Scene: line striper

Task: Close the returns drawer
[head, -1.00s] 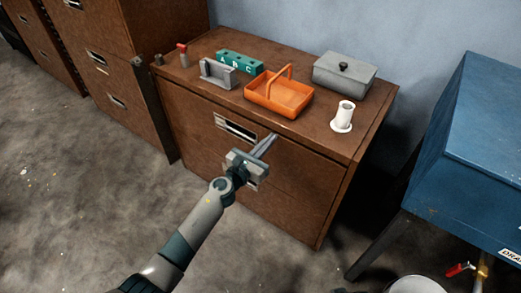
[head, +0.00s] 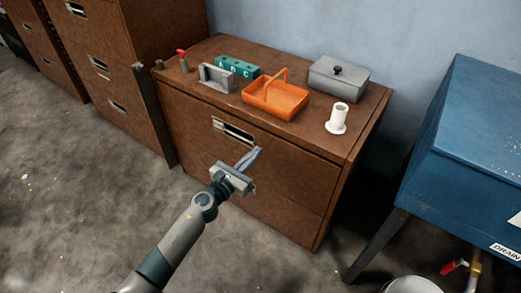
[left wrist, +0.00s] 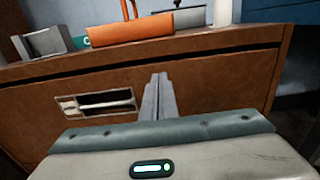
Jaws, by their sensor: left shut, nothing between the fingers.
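The brown cabinet (head: 300,205) stands against the wall, with a top drawer (head: 290,160) whose front has a metal pull (head: 233,131). The drawer front looks about flush with the cabinet in the head view. The left wrist view shows the drawer front (left wrist: 215,95) with a dark gap along its top edge and the pull (left wrist: 98,103) to the left. My left gripper (head: 250,158) is shut and empty, its fingertips just in front of the drawer front, below and right of the pull. I cannot tell whether they touch it. My right gripper is out of view.
On the cabinet top are an orange basket (head: 275,102), a grey lidded box (head: 339,80), a white cup-like piece (head: 337,119), a teal block (head: 237,67) and a grey holder (head: 217,77). A blue tank (head: 480,130) stands at right. Open floor lies in front.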

